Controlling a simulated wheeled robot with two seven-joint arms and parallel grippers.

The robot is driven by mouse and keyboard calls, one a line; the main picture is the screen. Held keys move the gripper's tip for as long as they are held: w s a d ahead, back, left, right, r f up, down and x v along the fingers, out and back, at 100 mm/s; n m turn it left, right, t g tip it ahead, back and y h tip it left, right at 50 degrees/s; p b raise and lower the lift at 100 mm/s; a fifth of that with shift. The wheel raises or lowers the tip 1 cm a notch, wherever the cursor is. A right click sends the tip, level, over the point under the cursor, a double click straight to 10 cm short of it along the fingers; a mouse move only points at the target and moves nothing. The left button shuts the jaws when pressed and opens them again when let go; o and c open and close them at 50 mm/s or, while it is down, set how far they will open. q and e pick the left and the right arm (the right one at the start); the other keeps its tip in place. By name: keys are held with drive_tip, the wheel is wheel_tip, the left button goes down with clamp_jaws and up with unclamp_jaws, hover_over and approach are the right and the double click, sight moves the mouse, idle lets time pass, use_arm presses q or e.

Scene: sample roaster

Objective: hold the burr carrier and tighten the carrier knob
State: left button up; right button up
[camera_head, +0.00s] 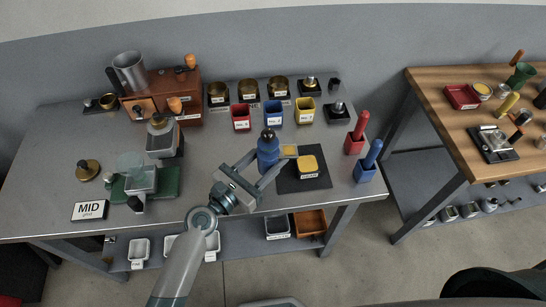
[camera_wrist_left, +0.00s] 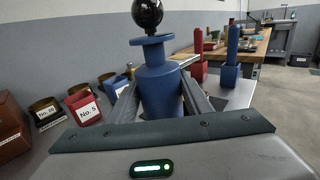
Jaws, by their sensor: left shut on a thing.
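A blue stepped body with a flange, which looks like the burr carrier (camera_head: 267,156), stands upright over the grey bench. The left wrist view also shows this burr carrier (camera_wrist_left: 160,88) close up. A round black knob (camera_wrist_left: 147,14) sits on its top; the head view shows the knob (camera_head: 268,134) too. My left gripper (camera_head: 266,168) is shut on the blue body, one finger on each side, below the flange. The carrier's lower end is hidden, so I cannot tell whether it touches the bench. My right gripper is in neither view.
A dark mat (camera_head: 287,183) with a yellow-topped block (camera_head: 308,165) lies right of the carrier. Red (camera_head: 241,117), blue and yellow bins stand behind. Red and blue upright handles (camera_head: 370,154) stand at the bench's right edge. The bench left of the carrier has free room.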

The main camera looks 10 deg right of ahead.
use_arm(q)
drive_tip(key=shift+w+a+f+b, duration=0.4)
drive_tip(key=shift+a+f+b, duration=0.25)
drive_tip(key=shift+f+b, duration=0.1)
drive_tip(key=shift+w+a+f+b, duration=0.4)
drive_tip(key=shift+a+f+b, duration=0.25)
drive_tip(key=shift+a+b, duration=0.1)
drive_tip(key=shift+w+a+f+b, duration=0.4)
drive_tip(key=shift+a+f+b, duration=0.2)
drive_tip(key=shift+f+b, duration=0.15)
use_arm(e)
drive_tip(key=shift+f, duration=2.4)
use_arm(q)
drive_tip(key=shift+w+a+f, duration=0.15)
drive_tip(key=shift+a+f, duration=0.05)
drive_tip(key=shift+a, duration=0.05)
drive_tip(key=shift+w+a+f+b, duration=0.2)
drive_tip(key=shift+a+f+b, duration=0.15)
drive_tip(key=shift+b, duration=0.3)
drive_tip(key=shift+w+a+f, duration=0.15)
drive_tip(key=shift+a, duration=0.05)
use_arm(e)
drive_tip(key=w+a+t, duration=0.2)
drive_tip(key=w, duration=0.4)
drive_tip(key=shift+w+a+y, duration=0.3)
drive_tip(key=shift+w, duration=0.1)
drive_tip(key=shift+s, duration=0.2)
